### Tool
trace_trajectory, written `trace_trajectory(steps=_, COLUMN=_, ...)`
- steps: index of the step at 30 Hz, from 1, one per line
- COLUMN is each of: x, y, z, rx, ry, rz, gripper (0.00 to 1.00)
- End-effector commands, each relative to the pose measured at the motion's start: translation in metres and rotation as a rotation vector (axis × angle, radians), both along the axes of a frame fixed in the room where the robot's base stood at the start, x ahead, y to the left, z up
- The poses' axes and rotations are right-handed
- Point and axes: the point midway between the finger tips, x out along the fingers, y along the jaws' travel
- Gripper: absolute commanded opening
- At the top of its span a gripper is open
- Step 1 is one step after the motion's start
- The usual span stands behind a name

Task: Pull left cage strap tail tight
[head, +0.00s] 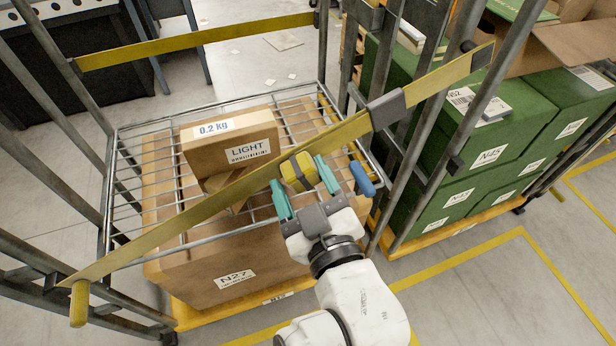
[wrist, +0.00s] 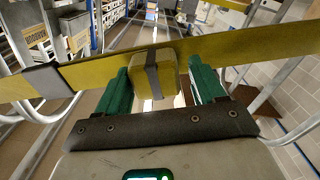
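A yellow strap (head: 222,192) runs diagonally across the open front of the cage, from a yellow end piece at lower left to the right-hand post. A grey buckle (head: 385,108) sits on its upper right part; it also shows at the left in the wrist view (wrist: 42,82). A yellow block with a dark band (head: 298,172) is at the strap's middle. My gripper (head: 304,188) has its teal fingers apart on either side of this block; the wrist view shows a gap on its right (wrist: 155,75). I cannot tell which piece is the tail.
Inside the cage (head: 150,125) lie a small carton marked LIGHT (head: 230,138) and a large carton marked N27 (head: 225,285). A blue handle (head: 362,178) is just right of my gripper. Green boxes (head: 490,155) fill the pallet at right. Floor is clear at lower right.

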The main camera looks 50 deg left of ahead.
Motion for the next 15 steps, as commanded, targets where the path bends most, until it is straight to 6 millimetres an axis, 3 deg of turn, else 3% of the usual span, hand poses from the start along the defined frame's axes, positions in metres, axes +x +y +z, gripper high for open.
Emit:
trace_trajectory(steps=5, x=-0.0012, y=0.0009, z=-0.0032, rx=-0.005, ry=0.005, rz=0.004, gripper=0.79)
trace_trajectory(steps=15, x=-0.0015, y=-0.0063, z=-0.0017, rx=-0.001, ry=0.001, rz=-0.002, gripper=0.79)
